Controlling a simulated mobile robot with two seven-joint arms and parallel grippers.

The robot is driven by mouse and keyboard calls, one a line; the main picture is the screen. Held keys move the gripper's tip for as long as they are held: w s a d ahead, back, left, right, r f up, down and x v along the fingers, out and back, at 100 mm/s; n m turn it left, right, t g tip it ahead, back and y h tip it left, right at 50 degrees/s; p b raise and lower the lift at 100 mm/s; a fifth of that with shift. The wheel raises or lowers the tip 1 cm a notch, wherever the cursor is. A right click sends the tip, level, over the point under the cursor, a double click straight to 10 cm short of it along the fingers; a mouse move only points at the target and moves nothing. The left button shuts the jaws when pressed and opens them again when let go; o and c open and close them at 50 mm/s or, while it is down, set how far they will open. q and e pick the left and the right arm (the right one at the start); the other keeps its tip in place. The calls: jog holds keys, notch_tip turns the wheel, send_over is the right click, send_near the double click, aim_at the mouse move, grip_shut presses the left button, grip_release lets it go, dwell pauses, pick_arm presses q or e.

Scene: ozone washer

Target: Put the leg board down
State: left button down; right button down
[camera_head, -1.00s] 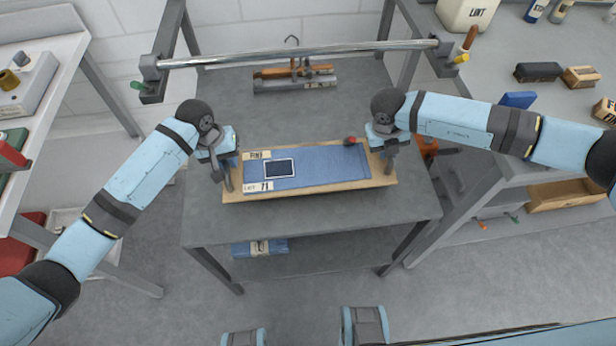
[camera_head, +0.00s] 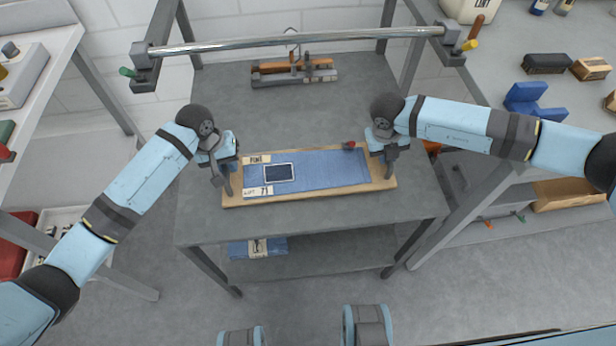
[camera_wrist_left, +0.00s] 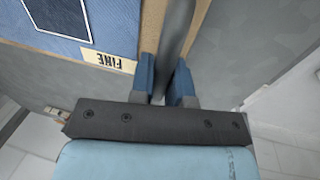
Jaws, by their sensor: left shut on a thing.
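The leg board (camera_head: 315,192) is a long wooden board with blue cloth on top. The cloth carries a "FINE" label, a "71" label and a dark white-edged rectangle. It lies level over the middle of the grey table (camera_head: 300,225); I cannot tell whether it touches. My left gripper (camera_head: 225,180) is at its left end. In the left wrist view its blue fingers (camera_wrist_left: 166,80) are shut around a grey upright bar (camera_wrist_left: 176,35) beside the board's wooden edge. My right gripper (camera_head: 391,165) is at the right end and appears closed on it; its fingertips are small.
A metal rail (camera_head: 300,44) spans the frame above the table's back. A clamp-like tool with a wooden part (camera_head: 295,72) lies at the rear. A small red knob (camera_head: 349,146) sits at the board's back edge. Folded blue cloth (camera_head: 258,248) is on the lower shelf. The table's front strip is clear.

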pick_arm(q)
jog(key=c, duration=1.5)
grip_release()
jog(key=shift+a+f, duration=0.15)
jog(key=shift+f, duration=0.25)
pick_arm(e)
jog(key=c, duration=1.5)
grip_release()
jog(key=shift+d+f, duration=0.15)
jog(key=shift+f, duration=0.25)
pick_arm(q)
jog(key=o, duration=0.4)
jog(key=shift+r, duration=0.2)
pick_arm(e)
jog(key=o, duration=0.4)
jog(key=shift+r, duration=0.15)
pick_arm(q)
jog(key=shift+r, duration=0.1)
notch_tip(320, 180, up, 12)
jog(key=a, duration=0.2)
jog(key=shift+f, duration=0.25)
pick_arm(e)
notch_tip(320, 180, up, 12)
jog(key=a, duration=0.2)
jog(key=shift+a, duration=0.3)
pick_arm(q)
jog(key=shift+s+a, duration=0.1)
pick_arm(e)
jog(key=shift+s, duration=0.1)
